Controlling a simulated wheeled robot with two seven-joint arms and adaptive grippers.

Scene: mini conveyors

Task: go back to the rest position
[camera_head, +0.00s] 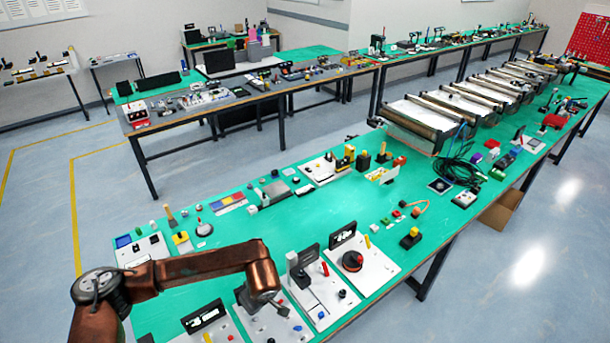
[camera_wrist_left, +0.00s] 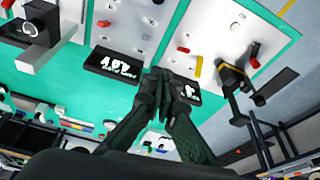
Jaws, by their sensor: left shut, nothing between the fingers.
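My left arm comes in from the left over the near end of the green table (camera_head: 250,228), with its copper-brown forearm bent toward the white boards. My left gripper (camera_wrist_left: 172,84) shows in the left wrist view with its dark fingers together and nothing between them. It is close to a black label block (camera_wrist_left: 112,64) and the white board (camera_wrist_left: 150,28). My right gripper is in neither view.
A white board with a red-and-black knob (camera_head: 352,260) and a board with a grey upright block (camera_head: 300,270) stand just right of my wrist. Small parts lie along the table. Conveyors (camera_head: 425,118) stand farther back.

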